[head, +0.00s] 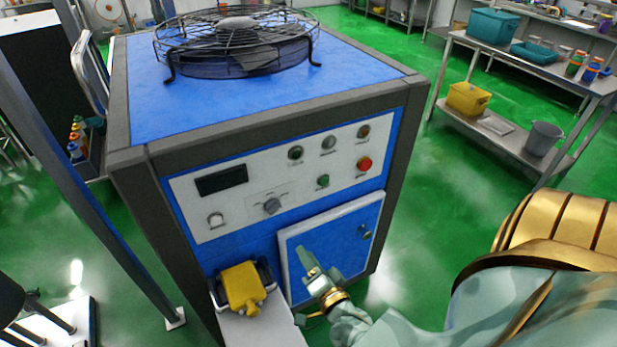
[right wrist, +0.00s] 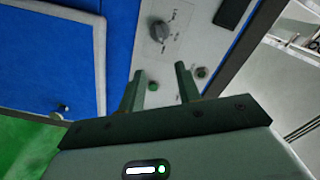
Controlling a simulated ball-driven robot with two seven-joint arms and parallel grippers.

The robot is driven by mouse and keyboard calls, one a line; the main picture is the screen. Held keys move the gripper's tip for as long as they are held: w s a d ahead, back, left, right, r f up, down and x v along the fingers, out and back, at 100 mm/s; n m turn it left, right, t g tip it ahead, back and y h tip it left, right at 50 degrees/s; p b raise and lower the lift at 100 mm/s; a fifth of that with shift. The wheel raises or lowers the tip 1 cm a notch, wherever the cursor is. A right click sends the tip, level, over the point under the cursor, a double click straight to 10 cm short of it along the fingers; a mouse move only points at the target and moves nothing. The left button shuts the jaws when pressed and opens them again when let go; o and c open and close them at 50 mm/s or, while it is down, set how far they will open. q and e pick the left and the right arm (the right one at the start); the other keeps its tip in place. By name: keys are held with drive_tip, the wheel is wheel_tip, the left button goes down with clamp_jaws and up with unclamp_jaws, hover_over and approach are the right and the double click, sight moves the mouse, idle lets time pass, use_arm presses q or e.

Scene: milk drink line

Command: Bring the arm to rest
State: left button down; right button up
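My right arm comes in from the lower right of the head view. My right gripper (head: 311,263) is in front of the blue cabinet door (head: 345,235) of the machine. In the right wrist view, the two fingers of my right gripper (right wrist: 161,78) stand apart with nothing between them. The machine's control panel (right wrist: 180,40) with a knob (right wrist: 159,31) lies beyond the fingers. I cannot tell whether the gripper touches the machine. My left gripper is not in view.
The blue machine (head: 135,95) carries a caged fan (head: 235,45) on top. A yellow object (head: 242,287) sits in a holder at its front, left of my right gripper. A metal bench (head: 560,70) stands at the right. Green floor (head: 400,275) is open between machine and bench.

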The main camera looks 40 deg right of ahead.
idle(0.4)
drive_tip(key=s+a+f+n+g+y, duration=0.2)
drive_tip(key=s+a+f+n+g, duration=0.25)
drive_tip(key=f, duration=0.55)
drive_tip(key=s+a+f+n+g+y, duration=0.1)
drive_tip(key=s+f+n+g+y, duration=0.2)
drive_tip(key=s+f+n, duration=0.55)
drive_tip(key=s+f+n+g, duration=0.2)
drive_tip(key=s+f+g, duration=0.2)
drive_tip(key=s+f, duration=0.3)
drive_tip(key=s+f+n+g+b, duration=0.1)
drive_tip(key=s+f+n+g, duration=0.2)
drive_tip(key=s, duration=1.3)
wheel_tip(320, 180, down, 5)
drive_tip(key=shift+d+r+n+g+h, duration=0.1)
drive_tip(key=shift+d+n+g+h, duration=0.15)
drive_tip(key=shift+g, duration=0.8)
drive_tip(key=shift+a, duration=0.1)
